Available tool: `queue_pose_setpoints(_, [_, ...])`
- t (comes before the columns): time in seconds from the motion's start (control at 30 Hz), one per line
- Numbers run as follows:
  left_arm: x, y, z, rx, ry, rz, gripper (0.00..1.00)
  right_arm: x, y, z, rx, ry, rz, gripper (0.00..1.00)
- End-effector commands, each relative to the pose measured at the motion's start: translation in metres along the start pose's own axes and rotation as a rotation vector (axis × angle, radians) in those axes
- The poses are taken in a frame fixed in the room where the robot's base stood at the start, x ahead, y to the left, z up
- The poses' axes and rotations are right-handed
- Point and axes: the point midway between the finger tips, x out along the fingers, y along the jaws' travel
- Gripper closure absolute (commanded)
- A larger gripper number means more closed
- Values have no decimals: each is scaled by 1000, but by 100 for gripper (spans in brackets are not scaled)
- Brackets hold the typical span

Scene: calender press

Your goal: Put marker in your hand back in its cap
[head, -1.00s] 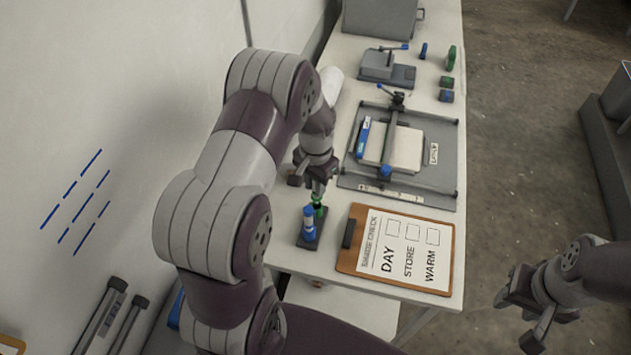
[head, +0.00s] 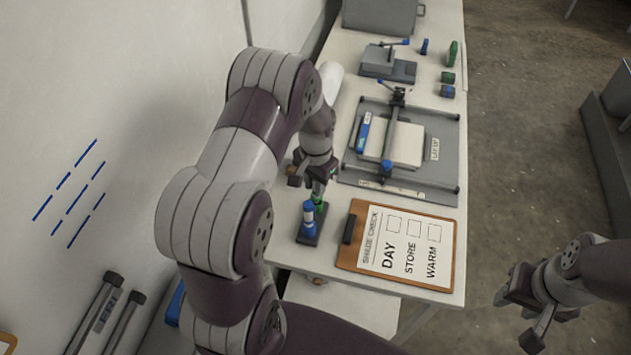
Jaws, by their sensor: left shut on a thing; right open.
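My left gripper (head: 319,181) is shut on a marker, pointing down over the dark cap stand (head: 307,239) near the table's left edge. Only a short green piece (head: 319,194) shows just below the fingers; I cannot tell marker from cap there, or whether they touch. A blue and white marker or cap (head: 308,218) stands upright in the front of the stand, beside the green piece. My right gripper (head: 522,308) is open and empty, off the table's right side.
A clipboard (head: 446,256) with a DAY, STORE, WARM sheet lies right of the stand. Behind it is a grey press frame (head: 448,165) with a pale block and a blue item.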

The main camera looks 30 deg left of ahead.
Motion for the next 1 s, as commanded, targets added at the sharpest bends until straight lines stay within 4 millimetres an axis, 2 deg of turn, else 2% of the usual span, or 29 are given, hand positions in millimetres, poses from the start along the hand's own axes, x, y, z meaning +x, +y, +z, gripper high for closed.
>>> queue_pose_setpoints(0.87, [18, 0, 0, 0, 1, 0, 100, 13, 0, 2, 0, 0, 0, 57])
queue_pose_setpoints(0.9, [18, 0, 0, 0, 1, 0, 70, 12, 0, 1, 0, 0, 0, 57])
queue_pose_setpoints(0.97, [17, 0, 0, 0, 1, 0, 51, 12, 0, 1, 0, 0, 0, 57])
queue_pose_setpoints(1.0, [18, 0, 0, 0, 1, 0, 47, 12, 0, 1, 0, 0, 0, 57])
